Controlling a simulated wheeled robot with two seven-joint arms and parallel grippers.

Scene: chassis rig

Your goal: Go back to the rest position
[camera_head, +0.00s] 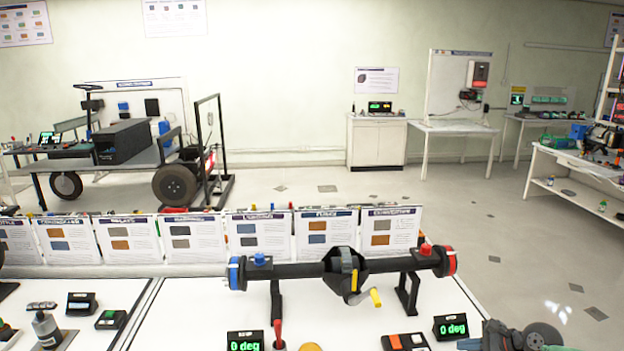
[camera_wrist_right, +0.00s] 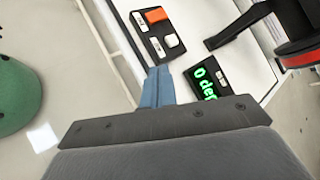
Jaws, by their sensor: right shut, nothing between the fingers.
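My right gripper (camera_head: 470,343) shows at the bottom right edge of the head view, cut off by the frame. In the right wrist view its blue fingers (camera_wrist_right: 157,87) are together with nothing between them. They are near the front edge of the white table, beside a panel with an orange and a white button (camera_wrist_right: 158,32). My left gripper is in neither view.
An axle rig (camera_head: 310,269) with a blue and a red end stands on the white table (camera_head: 190,310). Two green "0 deg" displays (camera_head: 245,343) (camera_head: 451,327) sit in front of it. Upright cards (camera_head: 260,237) line the back. Open floor (camera_head: 500,230) lies right.

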